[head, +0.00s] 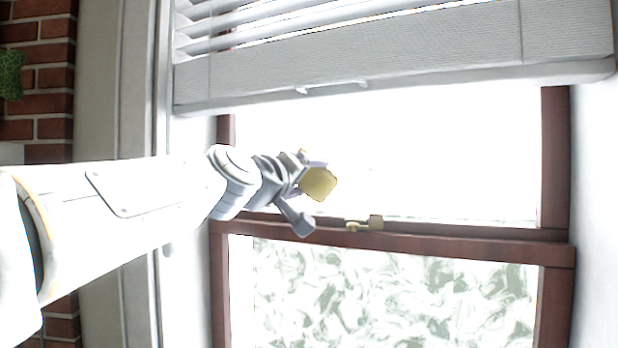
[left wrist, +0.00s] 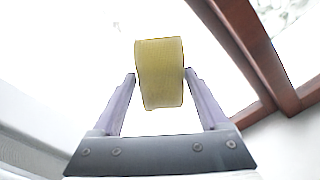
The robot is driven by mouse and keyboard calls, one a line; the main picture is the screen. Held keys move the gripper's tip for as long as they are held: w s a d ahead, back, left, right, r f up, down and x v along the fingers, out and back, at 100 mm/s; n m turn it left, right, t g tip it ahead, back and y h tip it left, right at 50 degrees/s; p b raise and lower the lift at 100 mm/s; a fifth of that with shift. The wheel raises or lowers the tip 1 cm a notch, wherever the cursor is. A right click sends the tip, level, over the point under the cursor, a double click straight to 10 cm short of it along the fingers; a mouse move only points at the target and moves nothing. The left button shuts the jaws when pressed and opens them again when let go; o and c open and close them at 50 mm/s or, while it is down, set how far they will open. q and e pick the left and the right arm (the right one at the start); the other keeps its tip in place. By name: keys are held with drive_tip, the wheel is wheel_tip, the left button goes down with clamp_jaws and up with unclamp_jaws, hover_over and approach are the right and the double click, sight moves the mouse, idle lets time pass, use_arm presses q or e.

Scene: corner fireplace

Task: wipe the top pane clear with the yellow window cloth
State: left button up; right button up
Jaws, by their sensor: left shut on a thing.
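My left gripper (head: 308,172) reaches in from the left and is shut on the yellow window cloth (head: 319,184). In the left wrist view the cloth (left wrist: 160,73) is a thick yellow pad between the two fingers of the gripper (left wrist: 160,80). The top pane (head: 430,160) is bright and almost white, with faint marks along its lower edge. The cloth is in front of the left part of this pane; I cannot tell whether it touches the glass. My right gripper is not in view.
A white blind (head: 400,60) hangs over the window's upper part. A brown rail (head: 450,235) with a brass latch (head: 365,224) runs below the top pane. The lower pane (head: 400,295) is covered in pale swirls. A brick wall (head: 45,60) stands at the far left.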

use_arm(q)
drive_tip(key=shift+p+x, duration=0.6)
drive_tip(key=shift+x, duration=2.05)
drive_tip(key=shift+x, duration=0.95)
drive_tip(key=shift+a, duration=0.1)
